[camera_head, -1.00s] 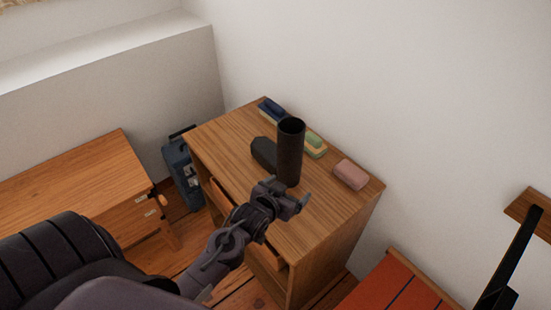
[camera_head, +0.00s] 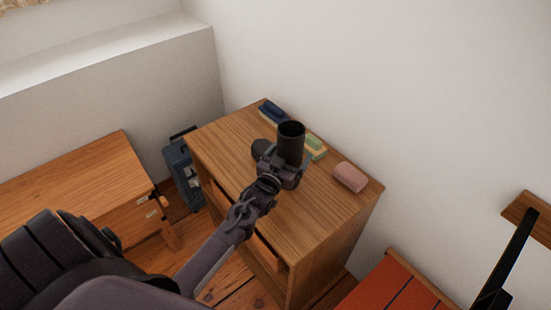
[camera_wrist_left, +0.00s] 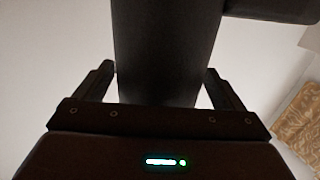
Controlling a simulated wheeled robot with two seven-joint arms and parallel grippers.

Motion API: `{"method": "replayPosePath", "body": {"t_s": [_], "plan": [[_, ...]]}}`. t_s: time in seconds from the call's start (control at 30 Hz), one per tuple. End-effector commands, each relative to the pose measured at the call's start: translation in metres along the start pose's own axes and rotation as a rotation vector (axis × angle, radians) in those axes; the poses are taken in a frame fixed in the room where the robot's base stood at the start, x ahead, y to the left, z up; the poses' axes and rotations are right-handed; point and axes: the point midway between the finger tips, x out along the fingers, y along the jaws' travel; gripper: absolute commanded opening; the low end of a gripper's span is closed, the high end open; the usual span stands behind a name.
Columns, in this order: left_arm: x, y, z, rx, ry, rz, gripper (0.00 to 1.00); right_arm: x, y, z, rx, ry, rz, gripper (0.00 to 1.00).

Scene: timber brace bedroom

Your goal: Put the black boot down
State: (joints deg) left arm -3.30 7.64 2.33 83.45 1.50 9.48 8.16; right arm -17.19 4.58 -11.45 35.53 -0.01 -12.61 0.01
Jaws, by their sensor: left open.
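The black boot (camera_head: 291,140) stands upright on top of the wooden dresser (camera_head: 322,203), its open shaft upward and its foot pointing to the left. My left gripper (camera_head: 286,170) is at the near side of the shaft, open. In the left wrist view the boot shaft (camera_wrist_left: 165,50) stands between the two spread fingers of the left gripper (camera_wrist_left: 160,88), with a small gap at each side. The gripper hides the lower part of the boot in the head view. My right gripper is not in view.
On the dresser, a blue item (camera_head: 272,112) lies behind the boot, a green and yellow item (camera_head: 314,147) beside it, and a pink item (camera_head: 350,177) to the right. The dresser's near right top is clear. A blue suitcase (camera_head: 184,175) stands left of the dresser.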

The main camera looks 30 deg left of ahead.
Motion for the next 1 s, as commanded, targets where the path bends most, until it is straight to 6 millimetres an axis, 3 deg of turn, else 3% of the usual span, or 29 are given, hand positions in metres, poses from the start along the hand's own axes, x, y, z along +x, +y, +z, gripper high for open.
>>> {"method": "replayPosePath", "body": {"t_s": [0.13, 0.37, 0.9, 1.0], "plan": [[0.0124, 0.0008, 0.0005, -0.001, -0.001, 0.001, 0.9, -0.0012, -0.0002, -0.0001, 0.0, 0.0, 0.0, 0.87], [0.0131, 0.001, 0.0013, -0.001, -0.002, 0.001, 0.9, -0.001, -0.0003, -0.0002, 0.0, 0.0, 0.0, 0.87], [0.0128, 0.0011, 0.0014, -0.001, -0.002, 0.001, 0.21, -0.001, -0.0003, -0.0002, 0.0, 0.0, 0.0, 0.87], [0.0134, 0.001, -0.0005, 0.0, 0.002, 0.001, 0.13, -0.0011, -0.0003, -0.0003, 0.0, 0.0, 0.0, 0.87]]}}
